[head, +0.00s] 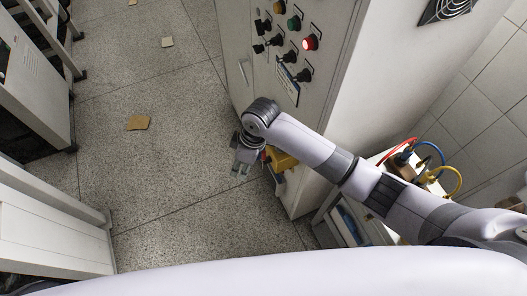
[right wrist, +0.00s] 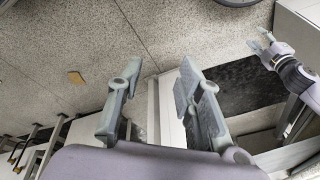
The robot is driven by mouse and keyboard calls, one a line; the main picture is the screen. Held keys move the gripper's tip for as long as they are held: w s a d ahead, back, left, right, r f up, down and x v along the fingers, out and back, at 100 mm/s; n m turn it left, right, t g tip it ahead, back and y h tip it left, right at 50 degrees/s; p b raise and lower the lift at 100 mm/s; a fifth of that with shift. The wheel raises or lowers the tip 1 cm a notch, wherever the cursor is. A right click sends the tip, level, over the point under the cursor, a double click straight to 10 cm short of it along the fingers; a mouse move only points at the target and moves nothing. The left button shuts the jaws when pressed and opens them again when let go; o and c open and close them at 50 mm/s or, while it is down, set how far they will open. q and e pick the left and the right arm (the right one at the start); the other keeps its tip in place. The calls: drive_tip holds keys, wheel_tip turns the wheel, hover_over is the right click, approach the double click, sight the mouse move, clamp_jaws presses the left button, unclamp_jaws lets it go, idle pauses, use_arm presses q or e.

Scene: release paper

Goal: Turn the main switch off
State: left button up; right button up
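The grey control cabinet (head: 262,85) carries a panel with several black knobs, a green knob (head: 294,23) and a lit red button (head: 310,42). A yellow part (head: 282,161) low on the cabinet front is partly hidden behind my right wrist; I cannot tell whether it is the main switch. My right gripper (head: 243,162) is beside this yellow part, pointing down over the floor. In the right wrist view its two fingers (right wrist: 152,100) are spread apart with nothing between them. My left gripper (right wrist: 259,42) shows at the upper right of that view, fingers apart and empty.
A low unit with coloured cables (head: 424,164) stands right of the cabinet. Other cabinets line the left side (head: 30,90) and lower left (head: 50,230). Brown scraps (head: 138,123) lie on the speckled floor, which is otherwise clear in the middle.

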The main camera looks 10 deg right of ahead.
sight(264, 153)
drive_tip(key=w+d+r+n+h, duration=0.1)
drive_tip(key=w+d+r+h, duration=0.15)
drive_tip(key=w+d, duration=0.7)
drive_tip(key=shift+h, duration=0.25)
drive_tip(key=f+b, duration=0.4)
drive_tip(key=f, duration=0.1)
drive_tip(key=w+a+f+b, duration=0.1)
drive_tip(key=f+b, duration=0.4)
drive_tip(key=f, duration=0.1)
drive_tip(key=a+f+b, duration=0.1)
drive_tip(key=f+b, duration=0.4)
drive_tip(key=f, duration=0.1)
drive_tip(key=shift+w, duration=0.4)
drive_tip(key=shift+c, duration=0.4)
clamp_jaws()
